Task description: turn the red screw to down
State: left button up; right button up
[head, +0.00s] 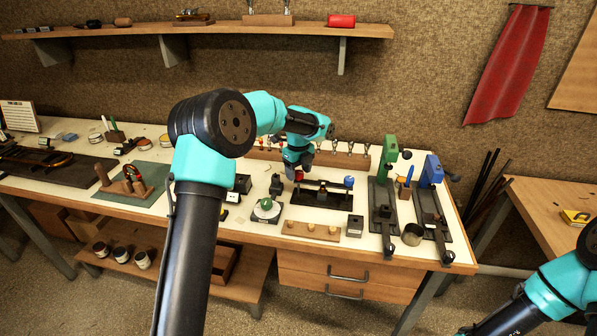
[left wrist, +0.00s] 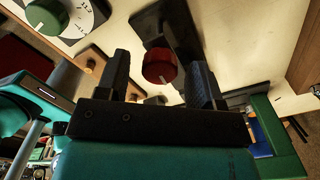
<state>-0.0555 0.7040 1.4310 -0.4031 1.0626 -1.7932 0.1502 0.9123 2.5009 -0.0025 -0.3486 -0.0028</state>
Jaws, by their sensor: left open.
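The red screw (left wrist: 160,66) is a round red knob on a dark fixture, with a small pale mark at its lower edge in the left wrist view. In the head view the red screw (head: 298,175) shows partly below my left gripper (head: 297,168), on the black fixture (head: 322,196). My left gripper (left wrist: 160,82) is open. In the left wrist view its two fingers stand on either side of the red screw, with gaps visible. Whether either finger touches it is unclear. My right gripper is out of view; only part of its arm shows at the lower right.
A blue knob (head: 349,181) sits on the right of the fixture. A white dial (head: 266,207) stands to its left, a wooden block with pegs (head: 311,231) in front. A green press (head: 389,152) and a blue press (head: 431,171) stand to the right.

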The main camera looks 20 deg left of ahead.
pick_arm(q)
jog(key=shift+f, duration=0.15)
jog(key=shift+c, duration=0.2)
jog(key=c, duration=0.9)
